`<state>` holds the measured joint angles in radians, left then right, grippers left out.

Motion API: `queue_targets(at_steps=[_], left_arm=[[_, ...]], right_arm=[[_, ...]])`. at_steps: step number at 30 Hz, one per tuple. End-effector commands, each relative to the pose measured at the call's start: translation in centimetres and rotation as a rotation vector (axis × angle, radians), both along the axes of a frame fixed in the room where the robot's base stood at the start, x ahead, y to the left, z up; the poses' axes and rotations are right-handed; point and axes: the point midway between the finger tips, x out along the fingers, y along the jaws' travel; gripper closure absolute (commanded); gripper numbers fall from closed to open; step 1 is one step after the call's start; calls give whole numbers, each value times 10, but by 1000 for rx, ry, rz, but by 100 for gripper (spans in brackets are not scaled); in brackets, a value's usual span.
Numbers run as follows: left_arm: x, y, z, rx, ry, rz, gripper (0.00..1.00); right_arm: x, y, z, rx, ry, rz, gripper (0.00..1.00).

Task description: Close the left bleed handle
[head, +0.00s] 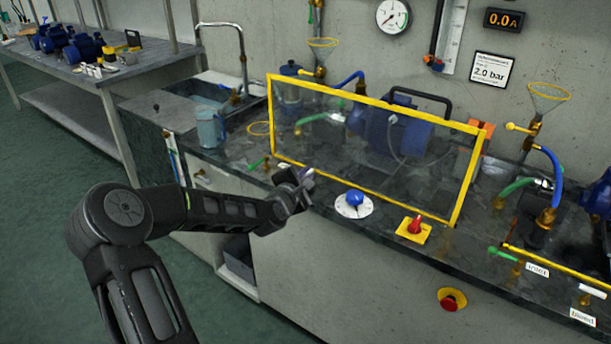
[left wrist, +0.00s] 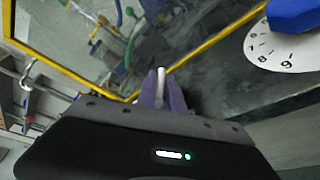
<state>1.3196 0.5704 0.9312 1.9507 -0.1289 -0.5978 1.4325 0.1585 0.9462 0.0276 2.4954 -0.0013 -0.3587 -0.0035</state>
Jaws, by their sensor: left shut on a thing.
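My left gripper (head: 299,181) is at the counter's front edge, near the lower left corner of the yellow-framed clear guard (head: 370,200). In the left wrist view its fingers (left wrist: 163,92) are shut on a small white handle (left wrist: 160,75), whose end sticks out between them. It looks like the left bleed handle; the gripper hides most of it in the head view. Its exact angle and its valve body cannot be told. My right gripper is not in view.
A blue knob (head: 354,199) on a white dial and a red handle (head: 415,225) on a yellow plate stand right of the gripper. A clear jug (head: 210,128) stands to the left. Another white handle (head: 593,291) is at the far right, by the "bleed" label (head: 583,317).

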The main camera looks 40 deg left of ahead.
Motion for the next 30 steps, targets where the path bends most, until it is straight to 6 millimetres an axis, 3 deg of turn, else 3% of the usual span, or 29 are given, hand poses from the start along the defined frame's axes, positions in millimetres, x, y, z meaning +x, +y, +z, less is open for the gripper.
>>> queue_targets(at_steps=[14,30], left_arm=[[-1,5,-2,-15,-7,-288,100],[3,5,1,-1,-4,-744,100]], right_arm=[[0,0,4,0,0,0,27],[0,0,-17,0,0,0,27]])
